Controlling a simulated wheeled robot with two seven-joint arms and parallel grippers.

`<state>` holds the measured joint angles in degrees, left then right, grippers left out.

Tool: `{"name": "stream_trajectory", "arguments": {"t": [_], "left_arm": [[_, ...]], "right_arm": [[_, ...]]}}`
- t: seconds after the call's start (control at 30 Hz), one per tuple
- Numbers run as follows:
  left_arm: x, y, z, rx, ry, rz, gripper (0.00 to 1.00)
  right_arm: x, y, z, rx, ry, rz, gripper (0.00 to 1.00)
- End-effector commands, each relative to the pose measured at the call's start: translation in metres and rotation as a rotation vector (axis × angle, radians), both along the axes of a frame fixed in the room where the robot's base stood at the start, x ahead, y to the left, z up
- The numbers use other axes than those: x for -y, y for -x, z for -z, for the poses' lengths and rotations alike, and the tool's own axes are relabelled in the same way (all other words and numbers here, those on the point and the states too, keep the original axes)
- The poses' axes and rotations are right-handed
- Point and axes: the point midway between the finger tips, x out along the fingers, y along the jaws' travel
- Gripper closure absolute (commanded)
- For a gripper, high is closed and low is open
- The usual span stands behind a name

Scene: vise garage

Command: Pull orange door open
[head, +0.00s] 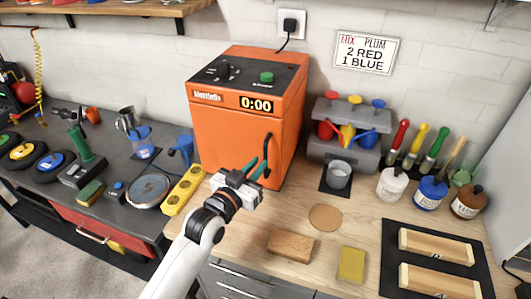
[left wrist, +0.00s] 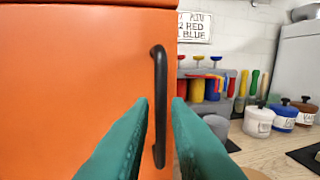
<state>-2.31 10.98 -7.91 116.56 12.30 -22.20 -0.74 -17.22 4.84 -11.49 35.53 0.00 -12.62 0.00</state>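The orange machine (head: 249,115) stands on the counter against the wall, its display reading 0:00. Its orange door (head: 226,143) looks closed and has a black vertical handle (head: 267,154) on its right side. My left gripper (head: 258,168) is in front of the door at the lower part of the handle. In the left wrist view its teal fingers (left wrist: 160,100) are apart, with the handle (left wrist: 159,85) showing between them. I cannot tell whether they touch it. My right gripper is in neither view.
A yellow power strip (head: 183,190) lies left of the machine. A grey dispenser (head: 345,135) and a metal cup (head: 339,175) stand to its right. A round cork mat (head: 325,217), a wooden block (head: 290,245) and a yellow sponge (head: 351,264) lie on the counter in front.

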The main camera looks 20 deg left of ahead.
Motion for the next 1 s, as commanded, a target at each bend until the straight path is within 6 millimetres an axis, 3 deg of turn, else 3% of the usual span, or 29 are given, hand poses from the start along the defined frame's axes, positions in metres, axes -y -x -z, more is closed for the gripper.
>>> {"name": "stream_trajectory", "arguments": {"t": [0.1, 0.3, 0.63, 0.77, 1.0], "left_arm": [[0.005, -0.021, -0.003, 0.000, 0.002, 0.001, 0.84], [0.010, -0.041, 0.000, -0.001, 0.000, 0.000, 0.84], [0.011, -0.045, 0.001, -0.002, 0.000, 0.001, 0.84], [0.011, -0.045, 0.001, -0.002, 0.000, 0.001, 1.00], [0.011, -0.045, 0.001, -0.002, 0.000, 0.001, 1.00]], "right_arm": [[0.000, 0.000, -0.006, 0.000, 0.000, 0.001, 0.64], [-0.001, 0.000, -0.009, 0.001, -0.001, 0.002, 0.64], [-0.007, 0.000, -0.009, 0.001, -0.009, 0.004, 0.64], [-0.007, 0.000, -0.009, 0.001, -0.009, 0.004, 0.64], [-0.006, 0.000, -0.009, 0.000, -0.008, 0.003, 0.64]]}}
